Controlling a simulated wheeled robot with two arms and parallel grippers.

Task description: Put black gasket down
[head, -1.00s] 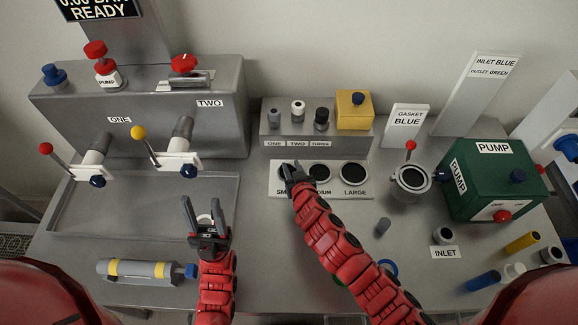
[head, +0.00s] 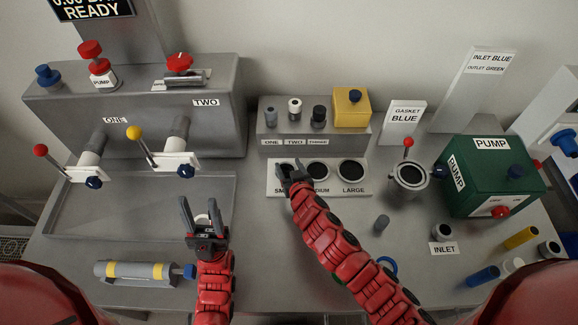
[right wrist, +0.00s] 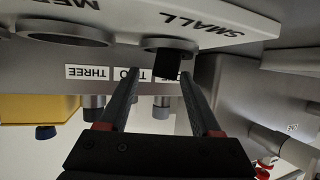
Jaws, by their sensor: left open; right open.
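The label plate (head: 275,178) on the bench has round dark spots marked small, medium and large. My right gripper (head: 285,167) is over the small spot and hides most of it. In the right wrist view my right gripper (right wrist: 165,90) is open, its fingers on either side of a small dark block (right wrist: 168,68) at the ring marked small. This block seems to be part of the black gasket; the rest is hidden, and I cannot tell whether the fingers touch it.
A blue ring (head: 388,264) lies partly behind my right arm. A grey cup (head: 408,178) with a red-knobbed lever and a green pump (head: 488,175) stand to the right. The grey peg block (head: 268,136) is behind the plate. A grey cylinder (head: 381,222) stands nearby.

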